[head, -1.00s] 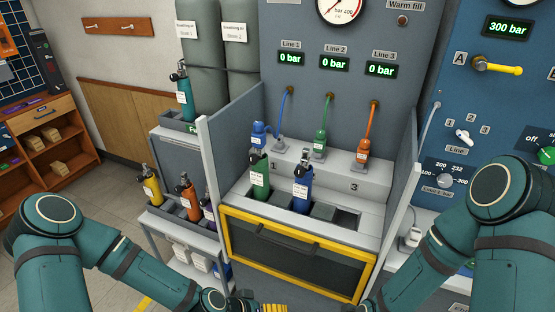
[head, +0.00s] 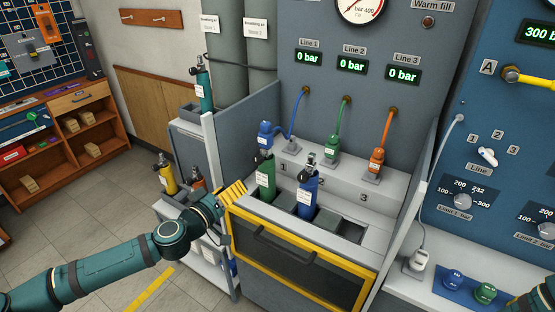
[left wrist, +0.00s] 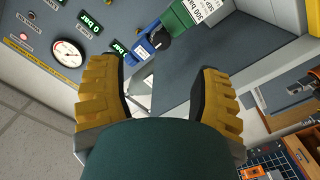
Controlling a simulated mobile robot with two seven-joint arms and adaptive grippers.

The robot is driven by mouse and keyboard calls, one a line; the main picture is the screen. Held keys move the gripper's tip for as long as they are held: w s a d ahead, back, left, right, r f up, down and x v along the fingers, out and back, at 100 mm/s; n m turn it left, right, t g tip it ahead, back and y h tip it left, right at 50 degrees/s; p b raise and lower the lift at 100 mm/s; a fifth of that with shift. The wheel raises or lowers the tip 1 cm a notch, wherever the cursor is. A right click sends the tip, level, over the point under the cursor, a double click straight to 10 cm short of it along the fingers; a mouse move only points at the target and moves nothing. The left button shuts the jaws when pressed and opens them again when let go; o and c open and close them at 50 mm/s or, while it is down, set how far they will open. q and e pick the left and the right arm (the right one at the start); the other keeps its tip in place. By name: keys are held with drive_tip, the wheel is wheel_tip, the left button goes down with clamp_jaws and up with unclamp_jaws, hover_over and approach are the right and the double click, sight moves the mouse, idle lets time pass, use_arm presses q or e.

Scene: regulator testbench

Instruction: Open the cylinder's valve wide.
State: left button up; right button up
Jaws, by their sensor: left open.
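A green cylinder (head: 265,176) stands upright in slot 1 of the bench. A blue connector (head: 265,134) on the Line 1 hose sits at its top. In the left wrist view the green cylinder (left wrist: 190,18) has a black round valve knob (left wrist: 158,40) beside the blue connector (left wrist: 142,52). A blue cylinder (head: 307,192) stands in slot 2. My left gripper (head: 240,188) is open and empty, just left of the green cylinder by the bench's left edge. The left wrist view shows its yellow fingers apart (left wrist: 160,78), with the knob beyond them. My right gripper is out of view.
A grey side panel (head: 246,125) stands behind the left gripper. The yellow-framed door (head: 300,262) is below the slots. Green (head: 333,145) and orange (head: 377,159) connectors rest on their stands. A side rack holds a yellow cylinder (head: 165,175). The Line displays read 0 bar.

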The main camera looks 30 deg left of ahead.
sight(256, 162)
use_arm(q)
drive_tip(key=w, duration=0.4)
drive_tip(key=w+b, duration=0.1)
drive_tip(key=w, duration=0.8)
drive_tip(key=shift+w+r+b, duration=0.3)
drive_tip(key=shift+r+b, duration=0.05)
drive_tip(key=shift+b, duration=0.05)
clamp_jaws()
